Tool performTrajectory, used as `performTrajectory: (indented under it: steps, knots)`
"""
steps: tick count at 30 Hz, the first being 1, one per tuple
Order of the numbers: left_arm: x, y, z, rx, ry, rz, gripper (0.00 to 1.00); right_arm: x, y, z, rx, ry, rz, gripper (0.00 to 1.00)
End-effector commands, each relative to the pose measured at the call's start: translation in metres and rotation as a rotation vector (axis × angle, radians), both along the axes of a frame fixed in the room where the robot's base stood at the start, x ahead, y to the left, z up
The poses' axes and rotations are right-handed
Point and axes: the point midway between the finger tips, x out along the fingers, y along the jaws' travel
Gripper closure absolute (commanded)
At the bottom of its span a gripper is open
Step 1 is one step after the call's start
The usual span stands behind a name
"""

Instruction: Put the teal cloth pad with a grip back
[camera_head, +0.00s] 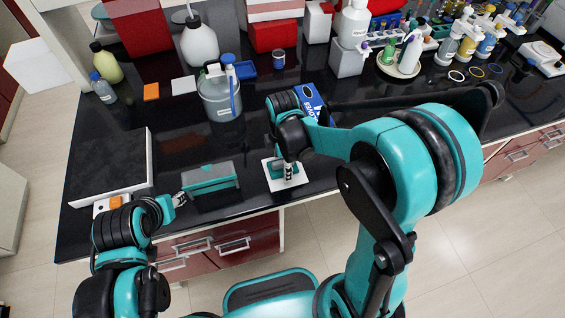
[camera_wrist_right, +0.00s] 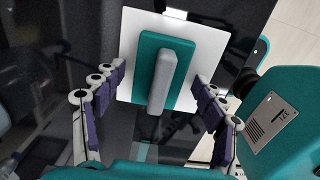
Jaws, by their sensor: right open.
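The teal cloth pad (camera_wrist_right: 183,62) with a grey bar grip (camera_wrist_right: 162,82) rests on a white square (camera_wrist_right: 216,45) in the right wrist view. In the head view the teal pad (camera_head: 272,169) and white square (camera_head: 278,186) are at the counter's front edge, partly hidden by my right gripper (camera_head: 288,172). My right gripper (camera_wrist_right: 158,95) is open, its fingers apart on either side of the grip and not closed on it. My left gripper (camera_head: 179,199) is beside a grey and teal block (camera_head: 210,177); its finger opening is too small to tell.
A clear container (camera_head: 216,101) and a blue box (camera_head: 311,101) stand behind. A grey-topped slab (camera_head: 108,163) lies at the left. A round white tray (camera_head: 399,68) with bottles and several racks fill the back right.

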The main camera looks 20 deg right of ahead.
Motion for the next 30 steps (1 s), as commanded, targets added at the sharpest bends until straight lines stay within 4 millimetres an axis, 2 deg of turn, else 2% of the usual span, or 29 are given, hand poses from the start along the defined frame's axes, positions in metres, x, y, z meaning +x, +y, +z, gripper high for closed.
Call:
performTrajectory:
  steps: [5, 15, 18, 23, 26, 30]
  knots:
    - [0.000, 0.000, 0.008, 0.000, 0.000, 0.000, 0.60, 0.000, 0.000, 0.014, 0.000, 0.000, 0.000, 0.28]
    - [0.000, 0.000, 0.032, 0.000, 0.000, 0.000, 0.60, 0.000, 0.000, 0.089, 0.000, 0.000, 0.000, 0.28]
    - [0.000, 0.000, 0.036, 0.000, 0.000, 0.000, 0.60, 0.000, 0.000, 0.105, 0.000, 0.000, 0.000, 0.28]
    - [0.000, 0.000, 0.040, 0.000, 0.000, 0.000, 0.60, -0.001, 0.000, 0.121, 0.000, -0.001, -0.002, 0.28]
    - [0.000, 0.000, 0.040, 0.000, 0.000, 0.000, 0.60, -0.005, -0.002, 0.128, 0.003, -0.021, -0.054, 0.28]
    - [0.000, 0.000, 0.040, 0.000, 0.000, 0.000, 0.60, -0.025, -0.012, 0.143, 0.029, -0.118, -0.311, 0.28]
